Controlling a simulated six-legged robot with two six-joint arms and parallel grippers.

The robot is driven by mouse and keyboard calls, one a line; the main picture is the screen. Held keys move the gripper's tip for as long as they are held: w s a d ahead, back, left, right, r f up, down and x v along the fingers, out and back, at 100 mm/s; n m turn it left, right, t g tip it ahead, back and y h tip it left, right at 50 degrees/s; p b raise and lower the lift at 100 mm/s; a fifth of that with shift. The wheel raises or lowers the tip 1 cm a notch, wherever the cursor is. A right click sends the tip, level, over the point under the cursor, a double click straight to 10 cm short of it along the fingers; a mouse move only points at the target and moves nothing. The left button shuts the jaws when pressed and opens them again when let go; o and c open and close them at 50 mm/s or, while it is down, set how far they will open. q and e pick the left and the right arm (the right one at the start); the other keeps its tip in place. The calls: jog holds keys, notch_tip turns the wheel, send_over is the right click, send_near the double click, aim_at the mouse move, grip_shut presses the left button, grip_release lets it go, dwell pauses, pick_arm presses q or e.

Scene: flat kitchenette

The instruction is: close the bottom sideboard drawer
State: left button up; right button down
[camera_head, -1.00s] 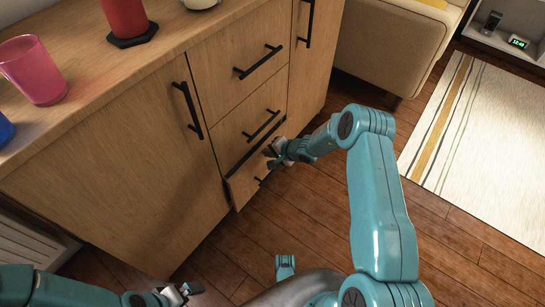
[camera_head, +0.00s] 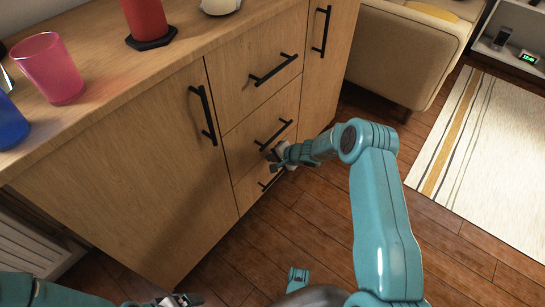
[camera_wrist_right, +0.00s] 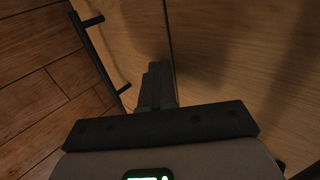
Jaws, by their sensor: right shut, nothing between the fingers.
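The wooden sideboard (camera_head: 150,165) fills the left and middle of the head view. Its bottom drawer (camera_head: 247,190) now looks flush with the front, and its dark bar handle (camera_head: 264,186) is partly behind my gripper. My right gripper (camera_head: 273,160) is shut and empty at the drawer front, close to its upper edge; I cannot tell whether it touches. In the right wrist view its dark fingers (camera_wrist_right: 158,85) lie in front of the wood, with a bar handle (camera_wrist_right: 96,50) to the left. My left gripper (camera_head: 178,300) is at the bottom edge, its fingers small and partly cut off.
A pink cup (camera_head: 52,68), a blue cup (camera_head: 10,122) and a red cylinder (camera_head: 146,20) stand on the sideboard top. A sofa (camera_head: 402,50) and a striped rug (camera_head: 490,150) lie to the right. The wood floor (camera_head: 320,235) before the sideboard is clear.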

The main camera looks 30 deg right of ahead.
jog(key=shift+w+a+r, duration=0.15)
jog(key=shift+w+r, duration=0.1)
jog(key=shift+w, duration=0.05)
jog(key=p+v, duration=0.4)
jog(key=v, duration=1.3)
jog(key=s+a+f+n+g, duration=0.4)
jog(key=s+a+n, duration=0.2)
jog(key=s+a, duration=0.6)
jog(key=s+a+f+n+g, duration=0.4)
jog(key=s+a+n, duration=0.1)
jog(key=s+a, duration=0.65)
pick_arm(q)
notch_tip(320, 180, up, 32)
jog(key=s+d+p, duration=0.1)
jog(key=p, duration=2.8)
jog(key=shift+r+m+g, duration=0.15)
jog(key=shift+m+g, duration=0.15)
pick_arm(e)
notch_tip(320, 180, up, 29)
jog(key=shift+a+n, duration=0.3)
